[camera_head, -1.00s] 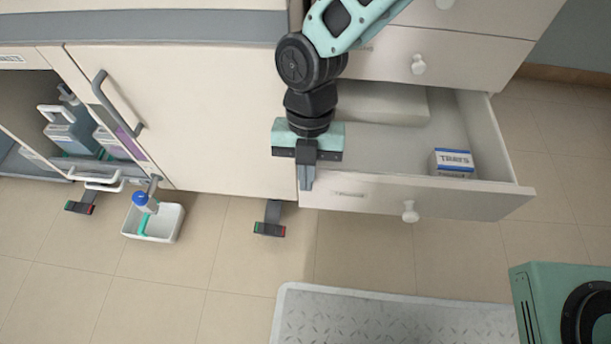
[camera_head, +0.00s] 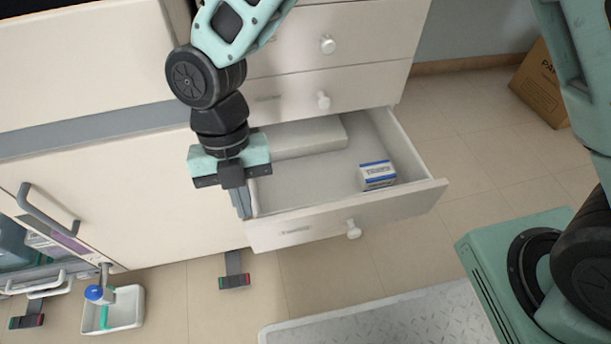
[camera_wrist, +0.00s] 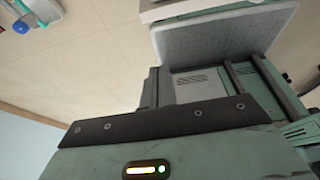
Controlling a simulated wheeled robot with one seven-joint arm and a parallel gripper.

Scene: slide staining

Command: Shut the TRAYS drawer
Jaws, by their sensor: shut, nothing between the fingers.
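The TRAYS drawer (camera_head: 330,222) is pulled open at the bottom of a cream drawer stack, with a round white knob (camera_head: 353,229) on its front. Inside lie a small white and blue box (camera_head: 377,175) and a larger pale block (camera_head: 305,138) toward the back. My gripper (camera_head: 241,203) is shut and empty, pointing down at the left end of the drawer front. Whether its fingers touch the drawer cannot be told.
Two shut drawers (camera_head: 330,88) are above. A grey treaded plate (camera_head: 400,325) lies in front. A cardboard box (camera_head: 541,88) is at the right. Floor right of the drawer is clear.

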